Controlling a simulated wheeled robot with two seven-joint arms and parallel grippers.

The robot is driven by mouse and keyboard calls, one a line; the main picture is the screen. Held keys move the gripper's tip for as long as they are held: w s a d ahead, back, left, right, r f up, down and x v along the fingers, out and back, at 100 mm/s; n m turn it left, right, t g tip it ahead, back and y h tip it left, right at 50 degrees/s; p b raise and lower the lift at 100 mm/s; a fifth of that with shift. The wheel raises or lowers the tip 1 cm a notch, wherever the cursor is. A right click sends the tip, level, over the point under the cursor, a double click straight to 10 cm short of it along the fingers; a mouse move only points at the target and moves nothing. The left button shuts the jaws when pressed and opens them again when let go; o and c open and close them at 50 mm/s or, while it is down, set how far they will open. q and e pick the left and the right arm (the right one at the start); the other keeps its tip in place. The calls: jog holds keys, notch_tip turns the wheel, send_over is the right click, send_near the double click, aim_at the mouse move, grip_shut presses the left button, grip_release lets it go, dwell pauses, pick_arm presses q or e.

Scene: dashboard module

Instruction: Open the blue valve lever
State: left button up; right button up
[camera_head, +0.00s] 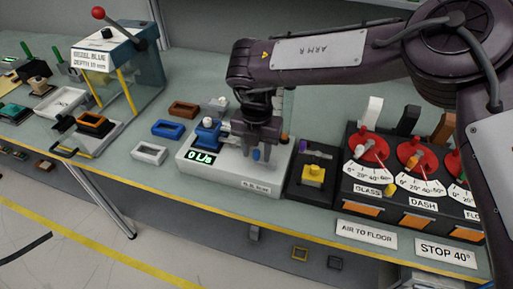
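My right gripper (257,150) reaches down from the right over a white box (229,174) with a green digital display. A small blue piece (256,155) shows at the fingertips; it may be the blue valve lever, but most of it is hidden. I cannot tell whether the fingers touch it or how far apart they are. A larger blue fitting (207,131) stands on the left of the same box, beside the gripper. My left gripper is not in view.
Right of the box are a dark block with a yellow piece (313,174) and red dials (367,148) with pointers. Left are blue, brown and white frames (149,153) and a press with a red-knobbed lever (118,30). The bench's front edge is clear.

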grip_shut()
jog(key=n, duration=0.1)
jog(key=n+p, duration=0.1)
jog(key=shift+s+a+r+n, duration=0.1)
jog(key=shift+s+r+n, duration=0.05)
jog(key=shift+s+n, duration=0.2)
jog(key=n, duration=0.1)
jog(key=s+n, duration=0.1)
jog(key=n, duration=0.1)
jog(key=n+p, duration=0.1)
jog(key=shift+s+n, duration=0.25)
jog(key=shift+s, duration=0.1)
jog(key=n, duration=0.1)
jog(key=s+n, duration=0.1)
jog(key=n, duration=0.1)
jog(key=d+n, duration=0.1)
jog(key=n, duration=0.1)
jog(key=shift+s+d, duration=0.1)
jog(key=shift+s, duration=0.25)
jog(key=n, duration=0.2)
jog(key=d+n, duration=0.1)
jog(key=s+n, duration=0.1)
jog(key=n, duration=0.1)
jog(key=shift+d+n, duration=0.25)
jog(key=shift+n, duration=0.05)
